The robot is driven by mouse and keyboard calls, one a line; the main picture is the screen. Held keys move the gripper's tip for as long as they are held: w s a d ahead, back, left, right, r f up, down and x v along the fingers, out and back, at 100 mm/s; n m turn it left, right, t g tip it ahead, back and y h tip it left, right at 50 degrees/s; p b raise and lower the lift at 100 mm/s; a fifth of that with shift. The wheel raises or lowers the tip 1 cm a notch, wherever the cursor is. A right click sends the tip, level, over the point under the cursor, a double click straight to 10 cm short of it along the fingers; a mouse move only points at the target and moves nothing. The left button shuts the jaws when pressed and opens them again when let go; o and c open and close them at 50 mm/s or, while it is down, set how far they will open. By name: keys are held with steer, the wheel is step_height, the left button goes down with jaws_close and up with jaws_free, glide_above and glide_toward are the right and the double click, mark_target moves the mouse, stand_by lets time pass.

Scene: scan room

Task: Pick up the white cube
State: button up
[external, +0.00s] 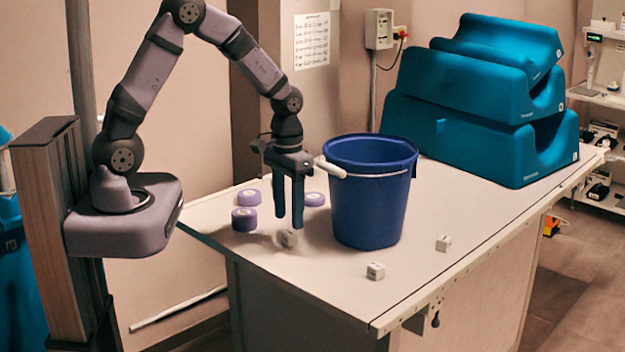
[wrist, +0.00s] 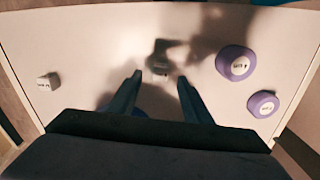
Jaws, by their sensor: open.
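A second cube (external: 376,271) is near the front edge, and a third cube (external: 443,243) is farther right. The wrist view also shows a cube at the left (wrist: 47,81); I cannot tell which of these two it is. My gripper (external: 288,219) is open and empty, pointing down; its fingers also show in the wrist view (wrist: 160,78).
A blue bucket (external: 370,205) with a white handle grip stands close to the right of my gripper. Teal foam wedges (external: 480,125) are stacked at the back right. The table's front right (external: 420,285) is mostly clear.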

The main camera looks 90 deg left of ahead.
mark_target(290, 232)
steer(key=shift+w+a+f+p, duration=0.1)
steer(key=shift+f+p, duration=0.85)
steer(key=shift+f, duration=1.55)
steer(key=shift+c, duration=0.3)
steer(key=c, duration=1.1)
